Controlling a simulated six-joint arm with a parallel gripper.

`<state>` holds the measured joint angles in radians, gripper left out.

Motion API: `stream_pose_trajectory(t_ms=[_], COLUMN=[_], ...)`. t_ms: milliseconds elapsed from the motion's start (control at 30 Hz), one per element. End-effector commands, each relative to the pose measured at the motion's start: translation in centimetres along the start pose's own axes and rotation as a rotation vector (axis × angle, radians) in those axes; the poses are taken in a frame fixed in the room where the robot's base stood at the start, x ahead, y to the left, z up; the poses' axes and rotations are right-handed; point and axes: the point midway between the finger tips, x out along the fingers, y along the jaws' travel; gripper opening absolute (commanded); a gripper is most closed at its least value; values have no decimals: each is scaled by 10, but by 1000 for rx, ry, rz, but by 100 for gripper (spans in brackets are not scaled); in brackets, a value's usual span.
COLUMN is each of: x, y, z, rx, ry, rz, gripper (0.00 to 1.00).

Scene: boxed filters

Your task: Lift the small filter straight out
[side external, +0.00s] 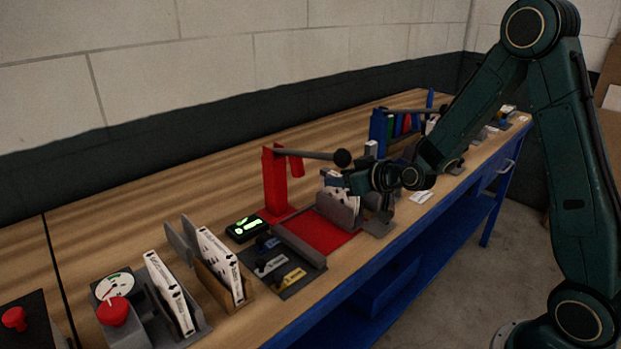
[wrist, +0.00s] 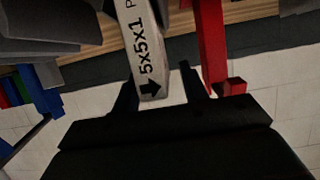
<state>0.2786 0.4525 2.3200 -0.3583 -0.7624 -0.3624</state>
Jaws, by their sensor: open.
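A pale filter marked 5x5x1 with a black arrow (wrist: 147,52) lies between the two fingers of my gripper (wrist: 160,82) in the wrist view. The fingers are open, one on each side of its edge, with a visible gap on the right side. In the side view my gripper (side external: 345,183) is at a grey holder (side external: 337,211) behind the red mat (side external: 322,232), where pale filter faces show partly. The gripper and holder hide much of the filter there, so contact cannot be told.
A red post with a dark-knobbed lever (side external: 274,185) stands close beside the holder. Two white filters (side external: 170,292) (side external: 221,264) stand in racks at the front left. A blue rack (side external: 378,130) stands farther back. The wooden table behind the red post is clear.

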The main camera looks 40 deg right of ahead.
Motion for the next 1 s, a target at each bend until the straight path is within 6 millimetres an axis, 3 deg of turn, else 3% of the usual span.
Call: stream_pose_trajectory(t_ms=[167, 633, 867, 1000], x=[9, 8, 8, 8], y=[-1, 0, 0, 0], z=[0, 0, 0, 0], rx=[0, 0, 0, 0], ry=[0, 0, 0, 1], rz=[-1, 0, 0, 0], gripper=[44, 44, 0, 0])
